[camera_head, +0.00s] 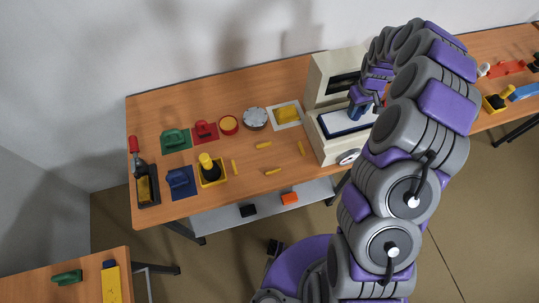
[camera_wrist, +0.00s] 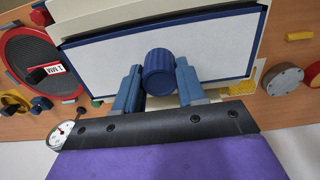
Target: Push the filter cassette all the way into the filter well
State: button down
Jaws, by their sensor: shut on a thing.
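The filter cassette (camera_head: 338,123) is a white panel in a dark blue frame. It lies in the opening of the beige machine (camera_head: 327,152), whose front part holds the filter well. In the wrist view the cassette (camera_wrist: 100,65) fills the middle, with a round blue knob (camera_wrist: 158,72) on its face. My gripper (camera_wrist: 158,88) has one blue finger on each side of the knob and is shut on it. In the head view my gripper (camera_head: 362,103) is over the right part of the cassette and hides some of it. How deep the cassette sits in the well cannot be told.
The machine's raised back part (camera_head: 330,77) stands close behind my gripper. A round gauge (camera_head: 348,157) is on its front. The wooden table (camera_head: 240,90) to the left bears coloured tools, a grey round lid (camera_head: 255,118) and several yellow pieces.

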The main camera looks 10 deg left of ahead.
jog(key=shift+f, duration=0.8)
dwell(0.4)
jog(key=c, duration=0.6)
grip_release()
jog(key=shift+c, duration=0.2)
jog(key=shift+c, duration=1.1)
jog(key=shift+r+p, duration=0.55)
jog(key=shift+r, duration=2.95)
